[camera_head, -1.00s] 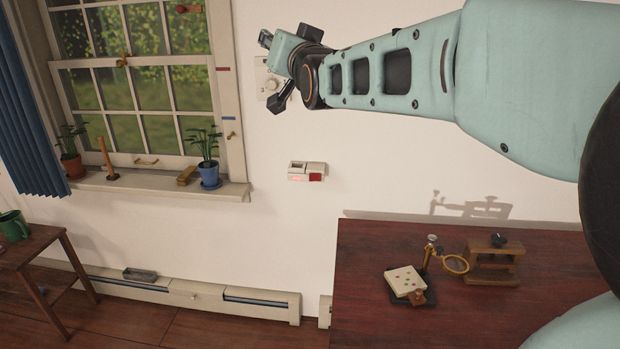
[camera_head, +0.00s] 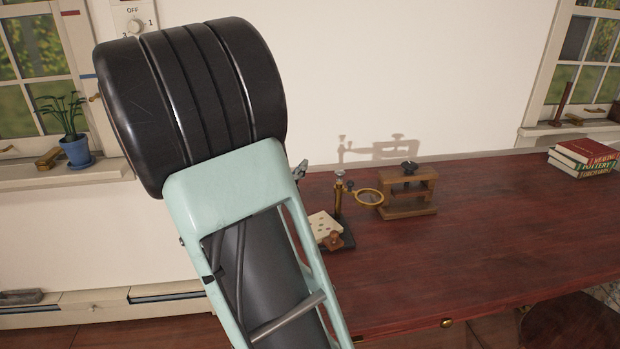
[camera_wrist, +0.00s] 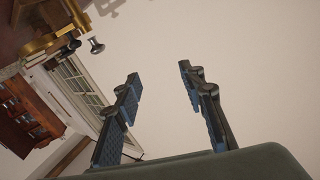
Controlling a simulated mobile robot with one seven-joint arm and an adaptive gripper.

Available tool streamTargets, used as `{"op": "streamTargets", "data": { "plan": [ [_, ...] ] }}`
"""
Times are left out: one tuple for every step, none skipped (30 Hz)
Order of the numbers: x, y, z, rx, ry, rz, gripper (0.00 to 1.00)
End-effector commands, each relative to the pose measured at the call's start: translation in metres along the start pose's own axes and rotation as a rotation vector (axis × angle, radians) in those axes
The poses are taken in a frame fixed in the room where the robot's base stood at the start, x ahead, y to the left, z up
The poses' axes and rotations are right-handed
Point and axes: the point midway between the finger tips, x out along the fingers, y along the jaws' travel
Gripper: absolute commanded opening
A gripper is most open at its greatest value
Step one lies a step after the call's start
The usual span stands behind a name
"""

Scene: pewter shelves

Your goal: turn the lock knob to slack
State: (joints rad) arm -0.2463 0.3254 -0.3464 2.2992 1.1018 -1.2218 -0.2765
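A small stand with a post and a brass ring (camera_head: 369,197) is on the desk, with a small metal knob (camera_head: 340,174) at its post top. In the wrist view, a silver knob (camera_wrist: 96,45) projects from a brass piece (camera_wrist: 45,43) at upper left. A wooden frame (camera_head: 408,192) with a black knob (camera_head: 408,165) on top stands right of the ring. I cannot tell which knob is the lock knob, nor read its setting. My gripper (camera_wrist: 158,72) is open and empty, its fingers apart from the silver knob. My arm hides most of the gripper in the head view.
The red-brown desk (camera_head: 480,235) is mostly clear to the right, with stacked books (camera_head: 583,157) at its far right. A pale block with holes (camera_head: 325,228) is beside the stand. A blue plant pot (camera_head: 77,152) stands on the left windowsill.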

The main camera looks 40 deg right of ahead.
Motion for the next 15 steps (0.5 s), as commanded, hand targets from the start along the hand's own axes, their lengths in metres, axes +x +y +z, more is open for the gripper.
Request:
{"op": "streamTargets", "data": {
  "plan": [
    [-0.001, 0.026, 0.024, -0.044, 0.000, 0.063, 0.37],
    [-0.002, 0.039, 0.030, -0.066, 0.001, 0.096, 0.37],
    [-0.004, 0.052, 0.036, -0.091, 0.000, 0.133, 0.37],
    [-0.005, 0.061, 0.039, -0.106, 0.001, 0.156, 0.37],
    [-0.006, 0.067, 0.042, -0.119, 0.001, 0.173, 0.37],
    [-0.007, 0.074, 0.044, -0.132, 0.000, 0.191, 0.37],
    [-0.007, 0.077, 0.045, -0.138, 0.001, 0.200, 0.37],
    [-0.006, 0.080, 0.045, -0.141, 0.001, 0.206, 0.37],
    [-0.004, 0.082, 0.045, -0.143, 0.002, 0.211, 0.37],
    [-0.002, 0.083, 0.045, -0.143, 0.002, 0.212, 0.37],
    [0.001, 0.083, 0.045, -0.142, 0.001, 0.212, 0.37],
    [0.006, 0.084, 0.045, -0.141, 0.001, 0.213, 0.37],
    [0.011, 0.085, 0.045, -0.141, 0.002, 0.212, 0.37],
    [0.017, 0.087, 0.044, -0.140, 0.003, 0.213, 0.37],
    [0.024, 0.088, 0.045, -0.140, 0.002, 0.213, 0.37]
  ]
}}
